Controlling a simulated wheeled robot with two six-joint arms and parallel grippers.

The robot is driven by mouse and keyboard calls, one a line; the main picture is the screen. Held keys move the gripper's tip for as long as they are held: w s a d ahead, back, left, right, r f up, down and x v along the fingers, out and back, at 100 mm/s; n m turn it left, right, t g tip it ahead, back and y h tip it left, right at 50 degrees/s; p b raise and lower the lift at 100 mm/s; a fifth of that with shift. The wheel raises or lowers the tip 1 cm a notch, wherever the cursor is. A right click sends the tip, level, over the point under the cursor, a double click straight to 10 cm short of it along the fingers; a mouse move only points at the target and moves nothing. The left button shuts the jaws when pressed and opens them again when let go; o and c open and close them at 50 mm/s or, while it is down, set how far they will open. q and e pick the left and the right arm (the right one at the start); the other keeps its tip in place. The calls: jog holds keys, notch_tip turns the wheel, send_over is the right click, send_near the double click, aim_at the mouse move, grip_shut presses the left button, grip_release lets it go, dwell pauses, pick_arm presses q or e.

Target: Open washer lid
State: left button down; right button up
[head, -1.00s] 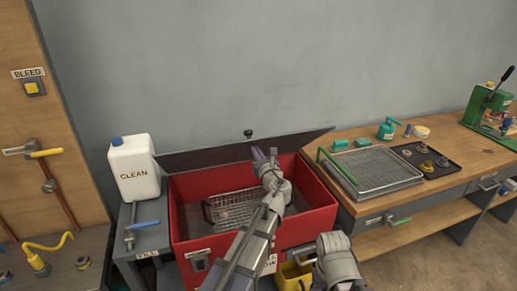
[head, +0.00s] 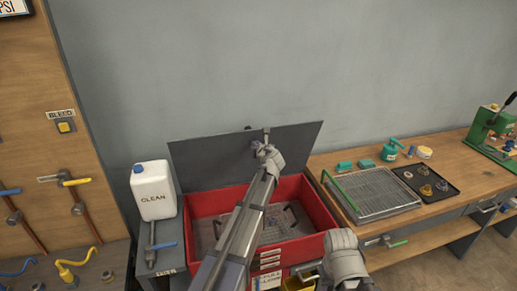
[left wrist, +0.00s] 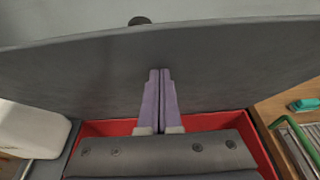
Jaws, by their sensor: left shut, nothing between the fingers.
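The red washer (head: 330,215) stands open against the wall. Its dark grey lid (head: 210,165) is raised at the back, with its flat inner face towards me and a black knob (head: 248,128) at its top edge. My left gripper (head: 267,136) is over the tub at the lid's inner face, close to the upper edge. In the left wrist view its purple fingers (left wrist: 160,78) are shut together, with nothing between them. They overlap the lid (left wrist: 75,80); I cannot tell whether they touch. My right gripper (head: 312,268) is low at the washer's front right, its fingers hard to make out.
A white CLEAN jug (head: 153,190) stands on a grey side stand left of the washer. A wooden bench (head: 325,160) on the right carries a wire rack (head: 375,180) and a black tray (head: 428,184). A yellow container (head: 297,284) is below the washer's front.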

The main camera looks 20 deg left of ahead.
aim_at(254, 137)
pick_arm(q)
jog(key=shift+w+a+r+p, duration=0.25)
jog(key=shift+w+a+r, duration=0.15)
jog(key=shift+w, duration=0.25)
jog(key=shift+w+a+r+p, duration=0.2)
jog(key=shift+w+a+r, duration=0.1)
jog(key=shift+w+a, duration=0.25)
jog(key=r+p+v, duration=0.2)
jog(key=p+v, duration=0.3)
jog(key=v, duration=0.4)
jog(key=shift+r, duration=0.25)
jog(key=shift+d+f, duration=0.1)
